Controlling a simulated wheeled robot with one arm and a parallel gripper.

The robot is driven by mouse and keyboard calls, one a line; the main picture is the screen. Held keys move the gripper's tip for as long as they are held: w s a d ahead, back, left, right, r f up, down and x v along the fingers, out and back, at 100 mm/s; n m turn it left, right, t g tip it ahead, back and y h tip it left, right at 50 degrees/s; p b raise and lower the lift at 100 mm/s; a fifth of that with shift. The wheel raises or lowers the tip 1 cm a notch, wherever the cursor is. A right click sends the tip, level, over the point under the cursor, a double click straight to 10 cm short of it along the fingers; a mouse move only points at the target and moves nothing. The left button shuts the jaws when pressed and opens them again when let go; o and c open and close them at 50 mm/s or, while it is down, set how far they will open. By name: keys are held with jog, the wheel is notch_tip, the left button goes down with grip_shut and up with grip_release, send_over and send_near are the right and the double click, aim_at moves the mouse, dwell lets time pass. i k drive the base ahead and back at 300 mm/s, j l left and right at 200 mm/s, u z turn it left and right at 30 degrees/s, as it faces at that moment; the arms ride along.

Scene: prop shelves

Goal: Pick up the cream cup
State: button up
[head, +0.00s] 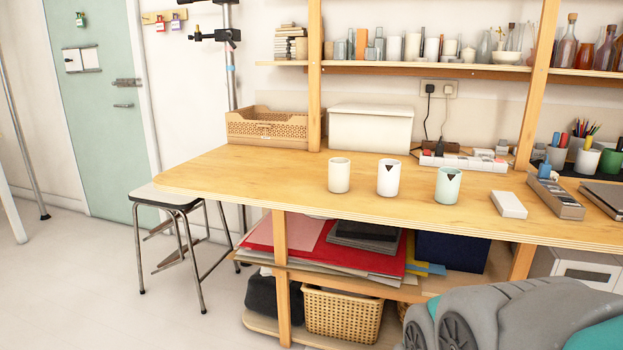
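The cream cup (339,176) stands upright on the wooden worktable (235,172), at the left of a row of three cups. A white cup (388,179) with a black triangle near its rim stands to its right. A pale mint cup (448,187) with a similar dark triangle stands at the right of the row. The cups stand apart from each other. A grey and teal part at the lower right appears to be my own arm. My gripper is not in view, so its state does not show.
A white box (508,204) and a grey tray (556,196) lie right of the cups. Behind them are a lidded white bin (369,128), a tan crate (267,127) and a power strip (463,161). A stool (175,199) stands left. The table left of the cups is clear.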

aim_at(339, 169)
jog(key=i+j+z, duration=0.1)
jog(key=i+j, duration=0.15)
jog(key=i+j+z, duration=0.1)
jog(key=i+j, duration=0.15)
jog(key=j, duration=0.15)
jog(key=i+j+z, duration=0.15)
jog(key=i+j, duration=0.1)
jog(key=j, duration=0.1)
